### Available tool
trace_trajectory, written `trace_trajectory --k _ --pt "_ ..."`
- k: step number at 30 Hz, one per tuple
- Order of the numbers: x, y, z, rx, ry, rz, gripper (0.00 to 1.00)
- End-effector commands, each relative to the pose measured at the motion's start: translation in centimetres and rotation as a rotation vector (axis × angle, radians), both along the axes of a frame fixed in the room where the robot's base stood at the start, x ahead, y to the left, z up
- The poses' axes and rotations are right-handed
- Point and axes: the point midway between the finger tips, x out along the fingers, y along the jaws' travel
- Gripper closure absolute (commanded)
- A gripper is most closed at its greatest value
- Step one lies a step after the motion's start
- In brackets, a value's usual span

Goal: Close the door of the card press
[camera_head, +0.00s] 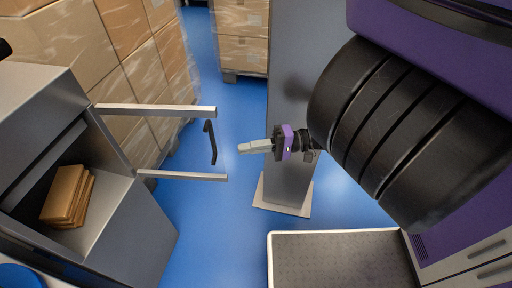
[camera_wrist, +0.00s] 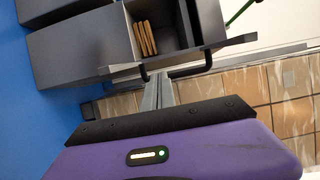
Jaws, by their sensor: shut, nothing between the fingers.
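The card press (camera_head: 125,225) is a grey box at the left with an open front, and brown cards (camera_head: 68,195) lie inside it. Its door (camera_head: 155,110) stands open, reaching right from the press as pale bars with see-through space between. A black bar handle (camera_head: 210,142) is at the door's outer end. My gripper (camera_head: 241,148) is shut and empty, just right of the handle, seemingly apart from it. In the wrist view the handle (camera_wrist: 146,73) shows near my fingertips (camera_wrist: 158,78), with the open press (camera_wrist: 75,50) and cards (camera_wrist: 145,38) beyond; contact cannot be told.
Stacked cardboard boxes (camera_head: 125,55) stand behind the door, and more boxes (camera_head: 242,35) are at the back. A grey post (camera_head: 290,185) on a base plate stands behind my gripper. Blue floor (camera_head: 210,225) is clear between the press and the dark-topped platform (camera_head: 340,260).

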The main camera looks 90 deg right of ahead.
Motion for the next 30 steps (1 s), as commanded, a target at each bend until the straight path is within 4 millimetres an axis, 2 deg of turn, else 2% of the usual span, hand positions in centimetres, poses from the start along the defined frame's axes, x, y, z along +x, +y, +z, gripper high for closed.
trace_trajectory --k 3,10,25,30 --pt "2.2 0.5 0.0 0.002 -0.004 0.002 1.0" --pt "4.8 0.9 0.0 0.0 -0.001 0.001 1.0" --pt "5.4 1.1 0.0 0.0 0.0 -0.001 1.0" --pt "5.4 1.7 0.3 0.002 -0.002 -0.021 1.0"
